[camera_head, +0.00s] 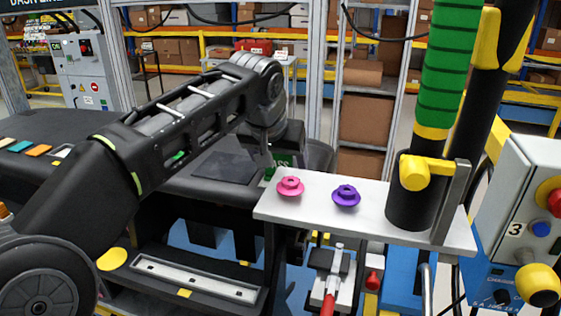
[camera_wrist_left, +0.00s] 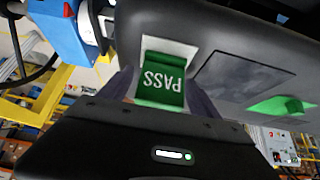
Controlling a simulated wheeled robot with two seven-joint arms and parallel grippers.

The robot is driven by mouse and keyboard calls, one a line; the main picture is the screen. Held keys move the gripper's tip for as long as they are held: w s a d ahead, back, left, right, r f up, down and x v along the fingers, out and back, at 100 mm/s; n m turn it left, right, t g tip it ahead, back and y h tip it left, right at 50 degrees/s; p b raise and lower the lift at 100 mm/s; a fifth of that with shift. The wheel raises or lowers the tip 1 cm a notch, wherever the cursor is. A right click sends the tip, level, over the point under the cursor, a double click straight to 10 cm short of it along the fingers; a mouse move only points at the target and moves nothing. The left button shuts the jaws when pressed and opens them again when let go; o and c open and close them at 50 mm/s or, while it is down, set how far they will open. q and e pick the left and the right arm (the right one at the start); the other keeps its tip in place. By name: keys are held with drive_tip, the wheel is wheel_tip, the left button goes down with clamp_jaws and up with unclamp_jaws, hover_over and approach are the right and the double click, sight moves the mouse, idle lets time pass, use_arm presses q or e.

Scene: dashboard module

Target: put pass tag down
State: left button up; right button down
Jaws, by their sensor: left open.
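The pass tag (camera_wrist_left: 162,88) is green with white PASS lettering, upside down in the left wrist view. It lies at a pale square patch on the dark dashboard module (camera_wrist_left: 225,30). In the head view only a green part of the tag (camera_head: 284,160) shows behind my left gripper (camera_head: 266,160). In the left wrist view the fingers of my left gripper (camera_wrist_left: 163,85) stand apart on either side of the tag. I cannot tell whether they touch it. My right gripper is not in view.
A white shelf (camera_head: 318,213) in front of the module carries a pink knob (camera_head: 290,187) and a purple knob (camera_head: 346,195). A thick black post with a green sleeve (camera_head: 442,65) stands at its right. A control box (camera_head: 525,200) stands at the far right.

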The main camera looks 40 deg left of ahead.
use_arm(q)
drive_tip(key=shift+r, duration=0.1)
drive_tip(key=shift+r, duration=0.2)
drive_tip(key=shift+s+r, duration=0.2)
drive_tip(key=shift+r, duration=0.05)
drive_tip(key=p+v, duration=0.2)
drive_tip(key=v, duration=0.9)
